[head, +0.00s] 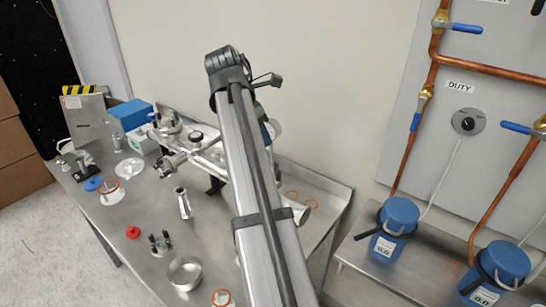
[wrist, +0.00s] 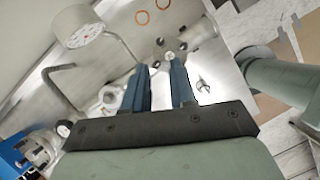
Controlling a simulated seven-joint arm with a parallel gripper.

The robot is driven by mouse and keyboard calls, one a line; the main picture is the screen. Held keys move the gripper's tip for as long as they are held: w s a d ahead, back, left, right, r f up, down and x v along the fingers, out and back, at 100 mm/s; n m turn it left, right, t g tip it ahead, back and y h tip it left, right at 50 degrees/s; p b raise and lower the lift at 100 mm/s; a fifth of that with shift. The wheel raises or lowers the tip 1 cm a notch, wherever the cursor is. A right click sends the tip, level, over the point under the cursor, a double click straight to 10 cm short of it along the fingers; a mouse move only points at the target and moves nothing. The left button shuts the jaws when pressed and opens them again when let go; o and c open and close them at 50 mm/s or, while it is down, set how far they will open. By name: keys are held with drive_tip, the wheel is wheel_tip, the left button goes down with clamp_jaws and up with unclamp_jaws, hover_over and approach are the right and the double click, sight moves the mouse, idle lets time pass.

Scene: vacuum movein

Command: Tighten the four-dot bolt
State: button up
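My gripper (wrist: 159,65) shows in the wrist view as two blue fingers standing apart, with nothing seen held between them. Beyond the fingertips is a small metal fitting (wrist: 169,55) with a few round bolt-like ends. It is too small to make out any dots, so I cannot tell which is the four-dot bolt. In the head view, my arm hides the gripper and part of the bench. A metal flange assembly (head: 168,128) with bolts stands to the left of my arm, and its dots are also too small to read.
Copper rings (wrist: 141,17) lie past the fingers. A white round gauge (wrist: 78,26) is at upper left.

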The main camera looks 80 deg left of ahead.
sight(276, 162)
drive_tip(key=x, duration=1)
drive_tip(key=shift+f, duration=0.1)
clamp_jaws()
